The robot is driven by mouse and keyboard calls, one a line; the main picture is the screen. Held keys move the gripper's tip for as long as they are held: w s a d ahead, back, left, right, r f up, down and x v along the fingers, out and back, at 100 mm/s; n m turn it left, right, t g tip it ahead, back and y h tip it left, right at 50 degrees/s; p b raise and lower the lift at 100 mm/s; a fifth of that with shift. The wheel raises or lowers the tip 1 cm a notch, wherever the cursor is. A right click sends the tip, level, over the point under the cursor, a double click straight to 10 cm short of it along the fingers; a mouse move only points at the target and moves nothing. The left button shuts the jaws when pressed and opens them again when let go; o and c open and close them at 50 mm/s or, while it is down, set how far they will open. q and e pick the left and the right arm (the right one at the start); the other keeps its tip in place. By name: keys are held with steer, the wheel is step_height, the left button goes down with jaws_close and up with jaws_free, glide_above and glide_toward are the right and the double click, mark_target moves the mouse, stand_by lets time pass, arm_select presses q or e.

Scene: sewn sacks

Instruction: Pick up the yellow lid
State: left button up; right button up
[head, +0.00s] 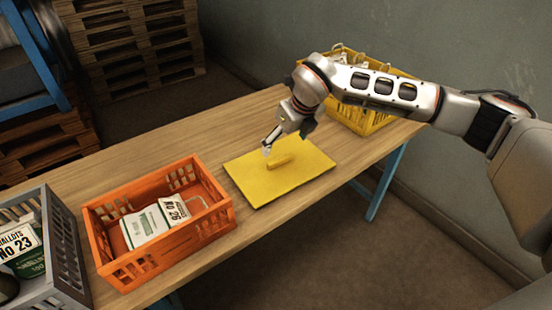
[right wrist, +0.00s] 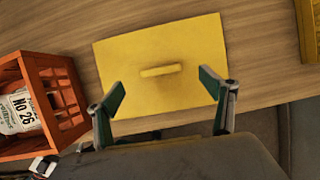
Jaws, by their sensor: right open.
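The yellow lid (head: 300,178) lies flat on the wooden table, between the orange crate and the yellow crate. A raised yellow bar handle (head: 281,162) stands at its middle. In the right wrist view the whole lid (right wrist: 130,55) shows, with its handle (right wrist: 161,70) ahead of the fingers. My right gripper (head: 268,145) is above the lid, close to the handle in the head view. In the right wrist view its two fingers (right wrist: 168,97) are spread wide with nothing between them. My left gripper is not in view.
An orange crate (head: 215,218) holding white sacks (head: 150,225) stands left of the lid. A grey crate (head: 65,250) is at the far left. A yellow crate (head: 372,122) with contents is behind my right arm. Bare table (head: 215,135) lies behind the lid.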

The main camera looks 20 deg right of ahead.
mark_target(280, 158)
step_height(280, 158, down, 2)
steer(key=shift+a+f, duration=0.15)
steer(key=shift+f, duration=0.05)
steer(key=x, duration=0.3)
steer(key=shift+f, duration=0.35)
steer(key=shift+w+a+f, duration=0.1)
steer(key=shift+w+f, duration=0.1)
steer(key=shift+f, duration=0.3)
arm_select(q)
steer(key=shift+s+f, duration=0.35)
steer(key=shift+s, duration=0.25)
arm_select(e)
steer(key=c, duration=1.3)
